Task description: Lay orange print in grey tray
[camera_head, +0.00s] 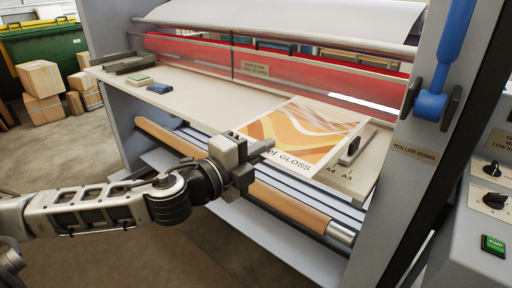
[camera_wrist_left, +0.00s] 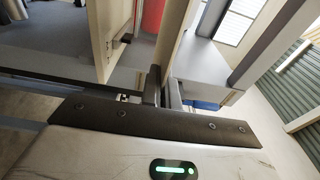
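The orange print (camera_head: 305,128), a white sheet with orange and yellow waves and the word GLOSS, lies flat on the cream feed table (camera_head: 205,105) of the laminator. My left gripper (camera_head: 264,152) is at the table's front edge, close to the print's near left corner, and hides part of it. In the left wrist view the two fingers (camera_wrist_left: 163,90) stand close together by a pale board edge. Whether they hold the print is unclear. A grey shelf (camera_head: 240,222) lies low under the table; whether it is the grey tray is unclear. My right gripper is out of view.
Red rollers (camera_head: 290,66) run behind the table. A tan roller (camera_head: 290,207) lies below its front edge. A blue lever (camera_head: 445,65) and a control panel (camera_head: 490,205) stand at right. A dark guide (camera_head: 352,150) is beside the print. Cardboard boxes (camera_head: 40,78) sit far left.

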